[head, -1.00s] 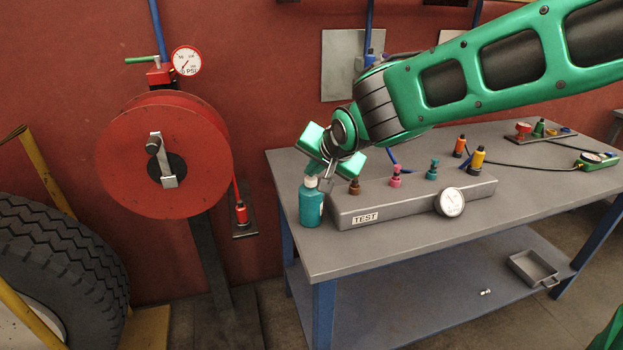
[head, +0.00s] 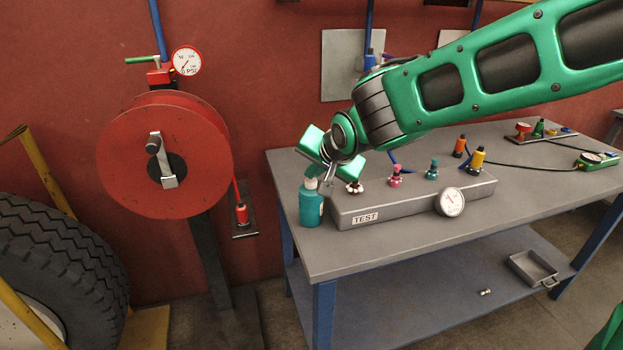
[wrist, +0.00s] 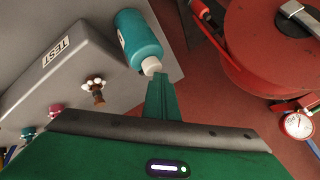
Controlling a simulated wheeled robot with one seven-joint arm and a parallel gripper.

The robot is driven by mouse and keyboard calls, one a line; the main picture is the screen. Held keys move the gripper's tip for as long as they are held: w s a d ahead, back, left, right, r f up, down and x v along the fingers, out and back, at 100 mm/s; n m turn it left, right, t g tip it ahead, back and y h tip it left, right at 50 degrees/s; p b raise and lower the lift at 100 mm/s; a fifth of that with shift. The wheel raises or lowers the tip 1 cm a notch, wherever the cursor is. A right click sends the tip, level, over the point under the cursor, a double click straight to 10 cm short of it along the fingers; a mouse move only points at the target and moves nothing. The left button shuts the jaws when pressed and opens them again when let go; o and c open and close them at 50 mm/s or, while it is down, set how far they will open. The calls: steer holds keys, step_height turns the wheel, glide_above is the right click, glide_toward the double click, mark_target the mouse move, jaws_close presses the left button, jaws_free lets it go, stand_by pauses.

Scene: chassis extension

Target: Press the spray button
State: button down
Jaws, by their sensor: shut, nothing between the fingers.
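The teal spray bottle (head: 311,207) stands upright on the front left of the workbench, just left of the grey TEST block. It has a pale label and a white nozzle top (head: 311,183). In the wrist view the teal bottle (wrist: 140,40) lies ahead of my fingers, its white top (wrist: 151,66) at the fingertips. My gripper (head: 321,184) is shut and empty, with its tips at the bottle's top; they seem to touch it. The spray button itself is hidden. The brown fitting (head: 354,187) at the block's left end carries white foam, which also shows in the wrist view (wrist: 97,83).
The grey TEST block (head: 400,206) holds pink and teal fittings and a gauge (head: 451,202). Black hoses lie behind it on the workbench (head: 400,245). A red hose reel (head: 120,150) stands at the left. The bench's front strip is clear.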

mark_target(313, 183)
steer(key=shift+r, duration=0.95)
steer(key=shift+r, duration=0.1)
steer(key=shift+r, duration=2.4)
